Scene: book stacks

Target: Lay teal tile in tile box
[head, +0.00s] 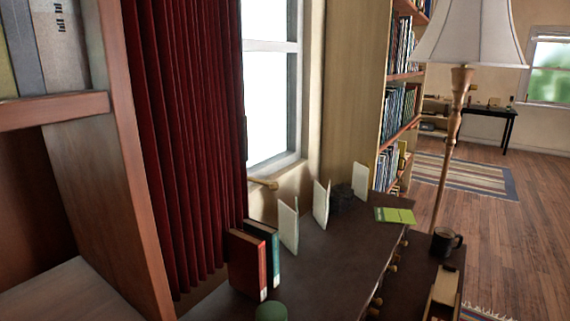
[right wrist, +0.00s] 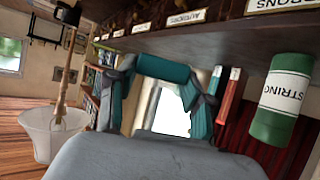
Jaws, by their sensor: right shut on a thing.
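My right gripper (right wrist: 163,82) shows only in the right wrist view, where the scene appears turned over. Its dark, teal-sided fingers are shut on a flat teal piece, the teal tile (right wrist: 166,68), which spans between the fingertips. The fingertips hide the tile's ends. A small open wooden box (head: 431,309) with a dark inside stands at the lower right of the head view, cut off by the frame edge. I cannot tell whether it is the tile box. The gripper and tile are outside the head view. My left gripper is in neither view.
A dark desk (head: 330,262) with labelled drawers holds a red book (head: 247,264), a teal book (head: 264,236), pale upright panels and a green notebook (head: 394,215). A green STRING can (right wrist: 284,102) is near the gripper. A mug (head: 445,241) and lamp (head: 462,85) stand right.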

